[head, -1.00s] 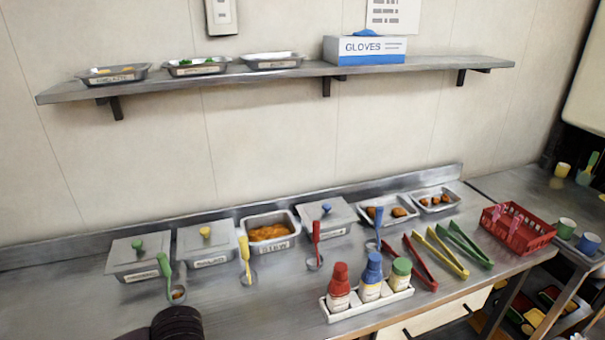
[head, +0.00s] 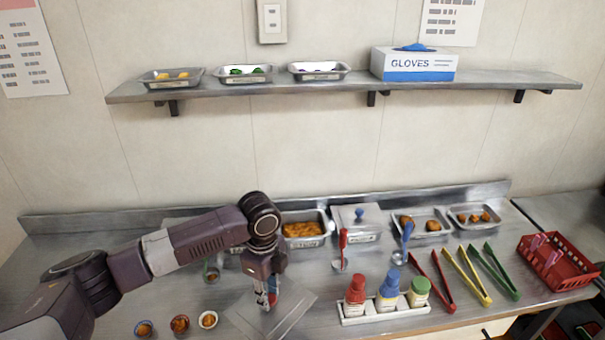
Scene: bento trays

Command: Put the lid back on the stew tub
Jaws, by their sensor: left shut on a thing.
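The stew tub (head: 303,230) is a steel tub full of orange stew, standing uncovered in the row at the back of the counter. My left gripper (head: 267,300) points down in front of it, shut on the knob of a flat grey square lid (head: 296,301). The knob is mostly hidden by the fingers, with a bit of red showing there. The lid is at the front of the counter, apart from the tub; I cannot tell whether it touches the counter. My right gripper is out of view.
A lidded tub (head: 358,220) with a blue knob stands right of the stew. My arm mostly hides the tubs to the left. A red ladle (head: 342,250) and a sauce bottle rack (head: 386,313) are to the right. Small bowls (head: 180,323) sit at front left.

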